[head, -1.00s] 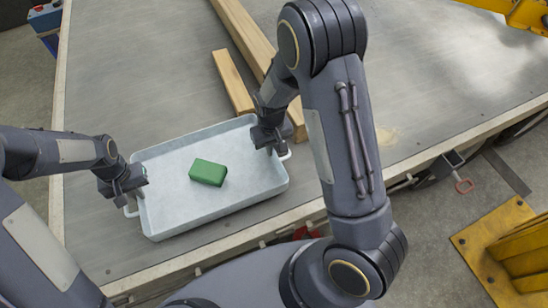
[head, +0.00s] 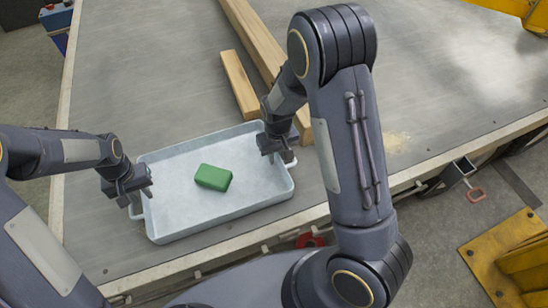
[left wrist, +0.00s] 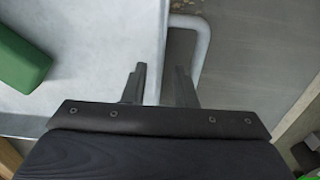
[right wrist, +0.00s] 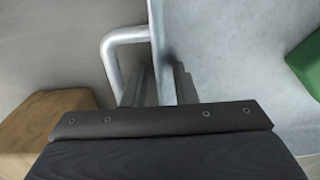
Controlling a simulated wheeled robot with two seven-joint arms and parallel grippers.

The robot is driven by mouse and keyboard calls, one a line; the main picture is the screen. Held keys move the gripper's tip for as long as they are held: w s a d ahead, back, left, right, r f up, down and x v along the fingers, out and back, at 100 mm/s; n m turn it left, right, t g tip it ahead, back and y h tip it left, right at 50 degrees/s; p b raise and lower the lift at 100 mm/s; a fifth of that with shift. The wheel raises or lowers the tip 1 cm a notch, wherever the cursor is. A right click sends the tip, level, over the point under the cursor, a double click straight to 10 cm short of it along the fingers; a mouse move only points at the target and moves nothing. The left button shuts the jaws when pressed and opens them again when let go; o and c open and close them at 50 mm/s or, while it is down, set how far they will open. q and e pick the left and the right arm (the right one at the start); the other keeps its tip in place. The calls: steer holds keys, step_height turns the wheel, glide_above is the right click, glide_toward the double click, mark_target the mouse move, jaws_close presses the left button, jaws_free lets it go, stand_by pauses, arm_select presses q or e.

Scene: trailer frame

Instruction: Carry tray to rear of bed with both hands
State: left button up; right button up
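A pale grey-blue tray (head: 215,232) lies near the front edge of the flat grey bed (head: 150,80). A green block (head: 213,177) rests inside it. My left gripper (head: 140,190) is over the tray's left end, and its spread fingers (left wrist: 160,85) lie either side of the end wall in the left wrist view, beside the left handle (left wrist: 203,40). My right gripper (head: 280,152) is over the right end, with its fingers (right wrist: 160,85) similarly spread about the wall beside the right handle (right wrist: 107,50). Exact finger depth and contact are unclear.
A short wooden plank (head: 240,85) and a longer beam (head: 256,42) lie on the bed just behind the tray. The bed behind and to the right is mostly clear. A yellow structure (head: 515,255) stands on the floor at the right.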

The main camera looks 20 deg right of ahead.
steer(key=shift+r, duration=0.2)
arm_select(q)
step_height(320, 180, up, 11)
steer(key=shift+f, duration=0.15)
arm_select(e)
step_height(320, 180, up, 12)
steer(key=shift+f, duration=0.15)
stand_by(0.5)
